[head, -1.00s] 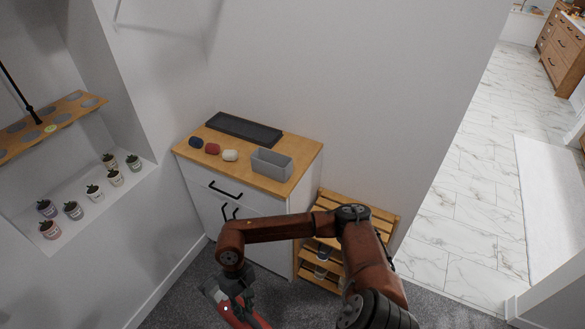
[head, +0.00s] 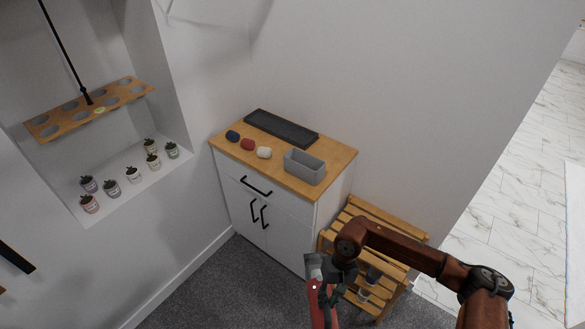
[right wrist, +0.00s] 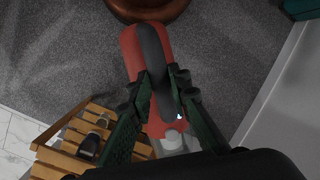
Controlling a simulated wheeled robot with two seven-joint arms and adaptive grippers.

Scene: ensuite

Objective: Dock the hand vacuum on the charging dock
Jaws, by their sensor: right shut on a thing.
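The hand vacuum (head: 318,312) has a red body and a dark handle. It shows low in the head view, in front of the cabinet's right side. My right gripper (head: 335,283) is shut on it. In the right wrist view, the fingers of my right gripper (right wrist: 158,92) close on the dark handle, and the vacuum's red body (right wrist: 130,52) runs up the picture. I cannot make out a charging dock for certain in either view. My left gripper is not in view.
A white cabinet (head: 240,205) with a wooden top holds a dark tray (head: 281,128), a grey bin (head: 305,167) and small coloured objects. A slatted wooden rack (head: 385,228) stands to its right, near my right arm. Potted plants sit in the left niche. Grey carpet (head: 215,285) is clear.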

